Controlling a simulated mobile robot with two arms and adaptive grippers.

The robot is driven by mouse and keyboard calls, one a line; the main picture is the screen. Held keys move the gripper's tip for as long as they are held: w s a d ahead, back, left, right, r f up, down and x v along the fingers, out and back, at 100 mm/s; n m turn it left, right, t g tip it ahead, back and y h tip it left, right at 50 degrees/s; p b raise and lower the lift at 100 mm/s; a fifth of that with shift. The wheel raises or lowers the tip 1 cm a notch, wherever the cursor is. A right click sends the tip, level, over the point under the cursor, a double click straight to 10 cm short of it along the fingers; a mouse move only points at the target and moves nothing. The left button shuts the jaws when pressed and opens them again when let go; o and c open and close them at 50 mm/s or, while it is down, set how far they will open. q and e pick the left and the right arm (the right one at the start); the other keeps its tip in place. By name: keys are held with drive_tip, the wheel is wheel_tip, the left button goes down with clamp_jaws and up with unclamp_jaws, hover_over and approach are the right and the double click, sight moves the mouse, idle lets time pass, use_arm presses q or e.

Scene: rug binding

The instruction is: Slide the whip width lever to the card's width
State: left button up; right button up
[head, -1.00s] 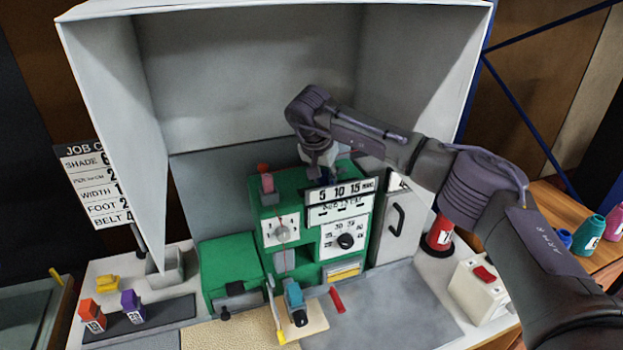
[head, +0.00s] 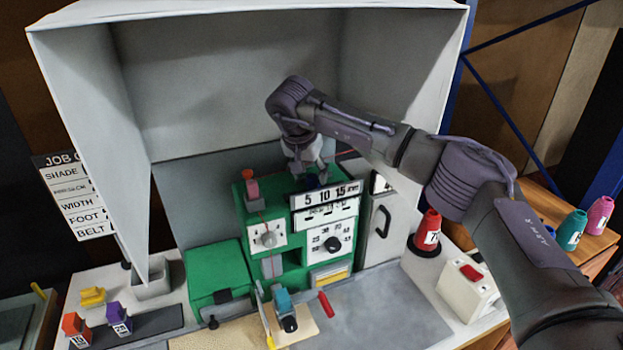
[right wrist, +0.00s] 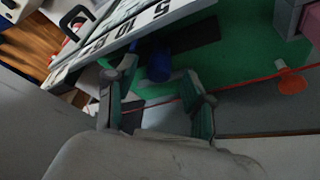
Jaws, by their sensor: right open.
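The green machine (head: 222,268) carries a white scale plate (head: 328,195) marked 5, 10, 15 along its top front. A dark blue knob, seemingly the width lever (right wrist: 158,66), sits behind the plate by a dark slot; in the head view it is mostly hidden near the gripper. My right gripper (head: 310,172) hangs above the machine's top, pointing down. In the right wrist view its open fingers (right wrist: 153,88) stand on either side of the knob, with gaps to it. The job card (head: 75,195) at the left has a WIDTH line; its values are hidden by the hood. My left gripper is not in view.
The grey hood (head: 240,90) surrounds the machine at back and sides. A red thread (right wrist: 240,82) runs near the right finger. A red cone (head: 428,230) and a white switch box (head: 468,288) stand right. Orange and purple bobbins (head: 118,318) stand front left.

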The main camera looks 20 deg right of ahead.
drive_tip(key=v, duration=0.9)
drive_tip(key=shift+d+f, duration=0.1)
